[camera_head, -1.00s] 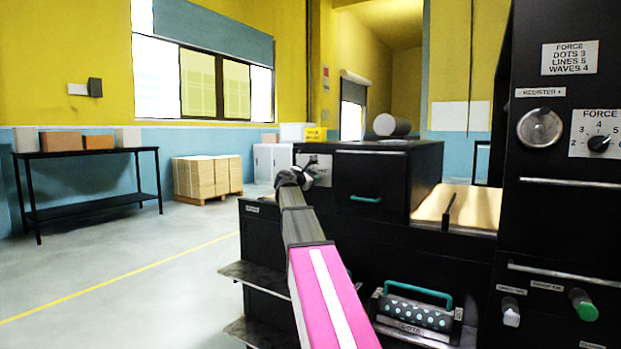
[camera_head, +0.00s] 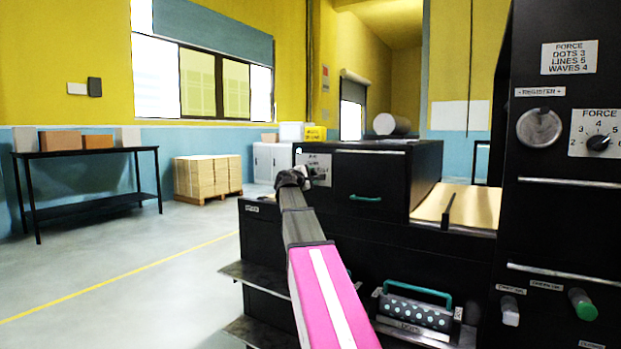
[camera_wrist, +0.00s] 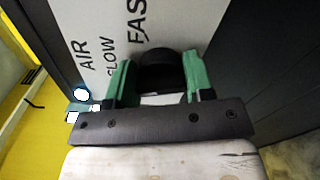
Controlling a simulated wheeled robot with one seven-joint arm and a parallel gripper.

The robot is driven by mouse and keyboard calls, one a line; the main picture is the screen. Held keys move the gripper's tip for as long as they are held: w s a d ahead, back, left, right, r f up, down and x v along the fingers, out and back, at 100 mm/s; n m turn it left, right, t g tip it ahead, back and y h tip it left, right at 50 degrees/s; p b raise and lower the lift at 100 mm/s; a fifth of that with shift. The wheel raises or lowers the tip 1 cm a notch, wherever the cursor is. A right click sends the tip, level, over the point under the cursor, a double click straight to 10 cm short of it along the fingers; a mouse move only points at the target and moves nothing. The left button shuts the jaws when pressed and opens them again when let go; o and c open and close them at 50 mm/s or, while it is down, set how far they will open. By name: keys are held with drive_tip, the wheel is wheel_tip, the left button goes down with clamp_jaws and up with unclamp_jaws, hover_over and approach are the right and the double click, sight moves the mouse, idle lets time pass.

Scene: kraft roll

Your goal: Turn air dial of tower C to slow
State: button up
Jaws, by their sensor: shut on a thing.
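The air dial (camera_wrist: 160,68) is a black knob on a pale plate (camera_wrist: 85,20) lettered "AIR", "SLOW" and "FAST" in the wrist view. My gripper (camera_wrist: 158,88) has its green fingers on either side of the knob and is shut on it. The dial's pointer is hidden, so its setting cannot be told. In the head view the plate (camera_head: 318,162) is on the left end of a black cabinet (camera_head: 345,215), and my gripper (camera_head: 305,174) reaches up to it. No letter naming the tower can be read.
A black panel with a FORCE dial (camera_head: 598,143) and a round register knob (camera_head: 539,128) stands at the right. A dotted roller (camera_head: 415,312) with a green handle sits low in front. A table (camera_head: 85,152) and a pallet of boxes (camera_head: 207,176) stand left, with open floor between.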

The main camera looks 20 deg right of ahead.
drive_tip(key=shift+f+m, duration=0.15)
drive_tip(key=shift+m, duration=1.55)
drive_tip(key=o, duration=0.9)
drive_tip(key=v, duration=1)
drive_tip(key=shift+s+a, duration=0.3)
